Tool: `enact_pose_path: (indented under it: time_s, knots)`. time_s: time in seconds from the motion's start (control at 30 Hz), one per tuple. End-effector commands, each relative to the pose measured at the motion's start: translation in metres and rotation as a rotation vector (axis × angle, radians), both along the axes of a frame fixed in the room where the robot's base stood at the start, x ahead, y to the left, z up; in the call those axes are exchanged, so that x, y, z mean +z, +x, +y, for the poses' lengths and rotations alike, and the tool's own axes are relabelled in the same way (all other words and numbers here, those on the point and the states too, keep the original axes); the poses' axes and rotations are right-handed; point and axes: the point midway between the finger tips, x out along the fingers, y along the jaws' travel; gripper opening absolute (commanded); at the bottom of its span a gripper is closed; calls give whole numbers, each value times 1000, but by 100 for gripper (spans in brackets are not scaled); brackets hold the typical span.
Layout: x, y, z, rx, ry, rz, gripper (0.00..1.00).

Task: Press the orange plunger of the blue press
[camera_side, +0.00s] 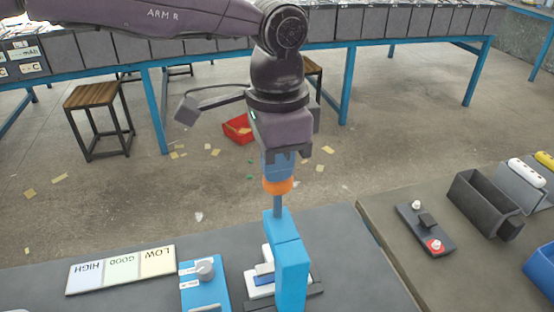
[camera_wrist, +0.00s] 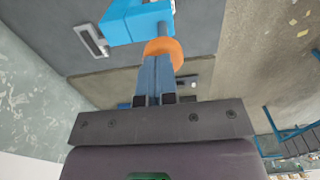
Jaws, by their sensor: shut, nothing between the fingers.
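The blue press (camera_side: 288,262) stands on the dark table at the lower middle of the side view. Its orange plunger (camera_side: 278,186) is a round cap on a grey rod rising above the press body. My gripper (camera_side: 277,172) points down, its blue fingers closed together with nothing between them. The fingertips are directly above the orange cap, touching it or nearly so; I cannot tell which. In the wrist view, my gripper (camera_wrist: 157,62) ends at the edge of the orange plunger (camera_wrist: 166,50), with the blue press (camera_wrist: 130,22) beyond it. The rod is clearly visible below the cap.
A white and blue piece (camera_side: 260,284) sits at the press base. A blue box with a grey knob (camera_side: 205,290) and a HIGH/GOOD/LOW board (camera_side: 122,270) lie to the left. A dark switch box (camera_side: 425,228) and a dark bin (camera_side: 482,205) occupy the right table.

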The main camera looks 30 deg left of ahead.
Motion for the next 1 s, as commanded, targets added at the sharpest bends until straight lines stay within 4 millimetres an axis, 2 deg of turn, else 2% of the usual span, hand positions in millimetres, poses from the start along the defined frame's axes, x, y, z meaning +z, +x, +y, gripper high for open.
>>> enact_pose_path:
  time_s: [0.23,0.4,0.53,0.87,1.0]
  knots:
    - [-4,0,0,0,1,1,0]
    - [-30,0,0,1,2,4,0]
    - [-41,-1,0,1,3,4,0]
    - [-42,-1,1,0,4,5,0]
    - [-32,0,0,1,1,1,0]
